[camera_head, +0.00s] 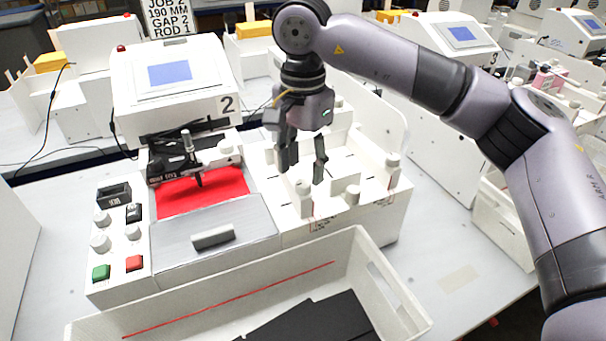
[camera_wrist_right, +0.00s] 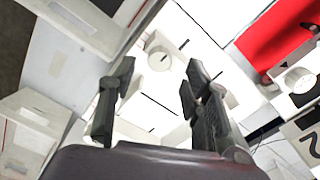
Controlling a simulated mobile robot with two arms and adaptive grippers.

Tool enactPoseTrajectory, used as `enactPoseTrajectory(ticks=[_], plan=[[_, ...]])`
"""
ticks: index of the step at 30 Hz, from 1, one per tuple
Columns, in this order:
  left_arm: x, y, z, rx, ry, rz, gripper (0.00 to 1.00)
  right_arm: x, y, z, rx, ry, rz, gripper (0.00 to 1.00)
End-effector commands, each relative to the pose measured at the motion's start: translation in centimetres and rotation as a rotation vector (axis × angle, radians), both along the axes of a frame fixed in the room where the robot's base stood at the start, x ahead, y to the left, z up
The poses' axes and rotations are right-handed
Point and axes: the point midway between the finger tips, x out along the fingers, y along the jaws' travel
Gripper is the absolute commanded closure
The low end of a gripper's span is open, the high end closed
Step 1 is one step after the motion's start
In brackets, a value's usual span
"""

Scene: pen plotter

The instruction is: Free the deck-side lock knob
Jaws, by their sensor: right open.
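The white plotter marked "2" (camera_head: 228,106) has a white deck (camera_head: 345,160) on its right side. A white knob on a block (camera_head: 304,190) stands at the deck's front left; what appears to be the same knob shows in the right wrist view (camera_wrist_right: 160,60). Another white knob (camera_head: 393,160) stands at the deck's right edge. A further white knob (camera_head: 226,147) is by the pen carriage. My right gripper (camera_head: 303,166) is open and empty, pointing down above the front-left knob. In the right wrist view its fingers (camera_wrist_right: 158,90) frame that knob, apart from it. My left gripper is not in view.
A white bin (camera_head: 385,285) with dark sheets stands in front of the plotter. Red film (camera_head: 203,192) lies under the pen carriage (camera_head: 188,160). A control panel with green (camera_head: 101,273) and red (camera_head: 134,263) buttons is at the left. Bare table lies right of the bin.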

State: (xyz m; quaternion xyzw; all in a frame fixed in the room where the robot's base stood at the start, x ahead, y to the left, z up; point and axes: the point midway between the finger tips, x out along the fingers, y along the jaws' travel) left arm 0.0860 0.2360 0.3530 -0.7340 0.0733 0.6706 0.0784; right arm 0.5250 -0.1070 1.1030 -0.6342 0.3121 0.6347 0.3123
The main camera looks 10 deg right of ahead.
Motion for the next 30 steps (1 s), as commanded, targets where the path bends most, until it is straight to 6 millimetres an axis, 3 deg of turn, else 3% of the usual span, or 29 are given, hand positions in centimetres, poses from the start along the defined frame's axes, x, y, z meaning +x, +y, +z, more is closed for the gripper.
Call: enactPoseTrajectory(ticks=[6, 12, 26, 30], plan=[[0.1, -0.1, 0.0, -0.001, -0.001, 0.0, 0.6, 0.1, 0.1, 4.9, 0.002, -0.004, -0.001, 0.56], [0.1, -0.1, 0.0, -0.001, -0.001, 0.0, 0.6, 0.1, 0.0, 7.7, 0.0, -0.001, -0.001, 0.56], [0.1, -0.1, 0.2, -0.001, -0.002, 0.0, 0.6, 0.0, 0.0, 8.7, 0.0, 0.0, 0.0, 0.56], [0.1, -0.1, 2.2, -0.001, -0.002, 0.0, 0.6, 0.0, 0.0, 10.8, 0.001, -0.001, 0.0, 0.56]])
